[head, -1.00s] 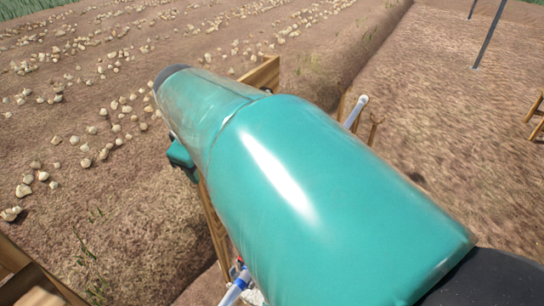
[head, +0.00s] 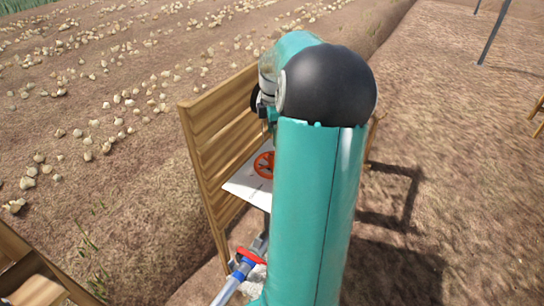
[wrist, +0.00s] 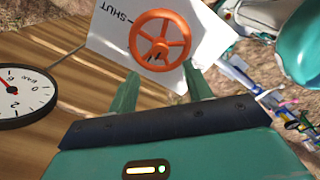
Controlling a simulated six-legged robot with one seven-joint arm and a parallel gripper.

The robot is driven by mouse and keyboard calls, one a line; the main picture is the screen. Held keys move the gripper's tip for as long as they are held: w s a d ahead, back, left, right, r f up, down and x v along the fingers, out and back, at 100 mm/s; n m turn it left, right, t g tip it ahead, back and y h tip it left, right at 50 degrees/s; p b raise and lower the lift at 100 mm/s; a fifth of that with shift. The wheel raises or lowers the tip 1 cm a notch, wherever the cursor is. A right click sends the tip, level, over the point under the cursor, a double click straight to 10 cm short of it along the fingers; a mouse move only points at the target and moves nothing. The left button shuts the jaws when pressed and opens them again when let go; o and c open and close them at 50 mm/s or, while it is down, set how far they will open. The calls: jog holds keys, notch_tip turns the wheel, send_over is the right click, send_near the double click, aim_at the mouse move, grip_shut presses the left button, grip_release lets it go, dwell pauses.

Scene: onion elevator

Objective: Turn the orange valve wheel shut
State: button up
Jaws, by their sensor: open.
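The orange valve wheel (wrist: 160,40) has a round rim with spokes and sits in front of a white plate (wrist: 105,38) marked "SHUT". My gripper (wrist: 160,72) is open and empty, its two green fingers pointing toward the wheel's lower edge, with the wheel centred roughly between them. I cannot tell whether the fingers touch the rim; they look apart from it. In the head view, the wheel (head: 264,165) shows partly behind my arm, over the white plate (head: 240,187); the fingers are hidden there.
A wooden slatted panel (head: 222,125) stands behind the plate. A round pressure gauge (wrist: 22,95) is at the left in the wrist view. A red-handled fitting (head: 248,256) on a pipe is below the plate. Onions lie on the soil beyond; bare ground is at right.

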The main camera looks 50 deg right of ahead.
aim_at(273, 155)
notch_tip(273, 155, down, 10)
jog(key=shift+w+f, duration=0.1)
jog(key=shift+c, duration=0.2)
jog(key=c, duration=0.9)
